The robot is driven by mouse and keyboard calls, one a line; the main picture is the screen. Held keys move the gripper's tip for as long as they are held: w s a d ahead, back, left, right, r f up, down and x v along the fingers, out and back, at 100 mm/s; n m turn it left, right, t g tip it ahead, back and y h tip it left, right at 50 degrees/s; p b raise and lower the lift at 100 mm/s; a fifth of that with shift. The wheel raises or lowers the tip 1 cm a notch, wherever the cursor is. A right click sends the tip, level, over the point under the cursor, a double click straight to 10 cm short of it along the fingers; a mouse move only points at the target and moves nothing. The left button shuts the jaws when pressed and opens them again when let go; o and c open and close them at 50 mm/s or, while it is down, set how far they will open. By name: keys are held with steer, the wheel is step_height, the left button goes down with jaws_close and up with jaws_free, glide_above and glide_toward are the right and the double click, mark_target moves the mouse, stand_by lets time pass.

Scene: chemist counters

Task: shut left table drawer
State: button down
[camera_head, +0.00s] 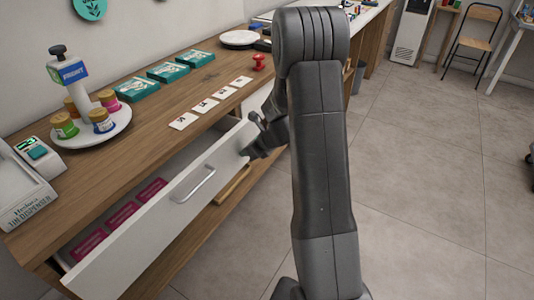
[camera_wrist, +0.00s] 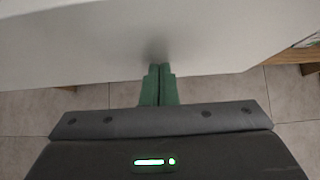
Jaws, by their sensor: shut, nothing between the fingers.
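The left table drawer (camera_head: 165,222) stands open. It has a white front with a silver bar handle (camera_head: 193,185) and juts out from under the wooden counter. Magenta boxes (camera_head: 122,215) lie inside it. My gripper (camera_head: 249,153) is at the right end of the drawer front, away from the handle. In the wrist view its green fingers (camera_wrist: 160,69) are together and empty, with their tips at the white panel (camera_wrist: 150,35). I cannot tell whether they touch it. My arm hides part of the counter to the right.
The wooden counter (camera_head: 150,108) carries a round white stand (camera_head: 92,130) with jars, a dispenser (camera_head: 25,185), teal boxes (camera_head: 168,72), white cards (camera_head: 205,105) and a red stamp (camera_head: 258,62). A chair (camera_head: 475,45) stands far right.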

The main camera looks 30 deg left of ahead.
steer(key=a+p, duration=0.1)
steer(key=a, duration=0.2)
steer(key=a+p, duration=0.1)
steer(key=a, duration=0.3)
steer(key=a+p, duration=0.2)
steer(key=a, duration=0.1)
steer(key=shift+w+a, duration=0.15)
steer(key=shift+w, duration=0.25)
steer(key=shift+a+r, duration=0.15)
steer(key=shift+a, duration=0.05)
steer(key=shift+w+r, duration=0.1)
